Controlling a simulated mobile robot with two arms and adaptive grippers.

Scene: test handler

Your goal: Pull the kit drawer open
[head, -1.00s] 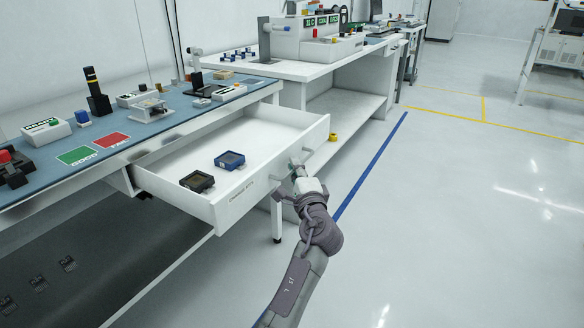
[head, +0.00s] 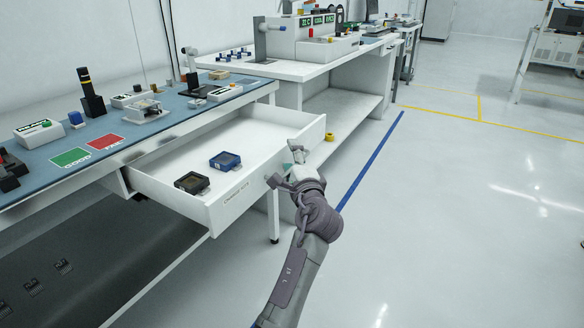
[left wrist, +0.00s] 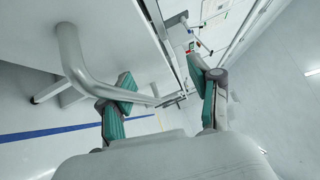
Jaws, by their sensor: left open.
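The kit drawer (head: 258,135) is white, marked "CHANGE KITS", and stands pulled well out from under the blue-topped bench. It holds a black device (head: 192,183) and a blue device (head: 225,161). My left gripper (head: 284,166) is open at the outer side of the drawer front and covers much of the handle in the head view. In the left wrist view the curved grey handle (left wrist: 78,62) runs from the left side toward the space between the spread green-padded fingers (left wrist: 160,95). Contact with the handle cannot be told. My right gripper is not in view.
The blue bench top (head: 135,120) carries a green card (head: 70,157), a red card (head: 105,140) and several small fixtures. A white bench (head: 310,68) stands beyond. A yellow roll (head: 329,137) is near its lower shelf. The floor to the right is clear.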

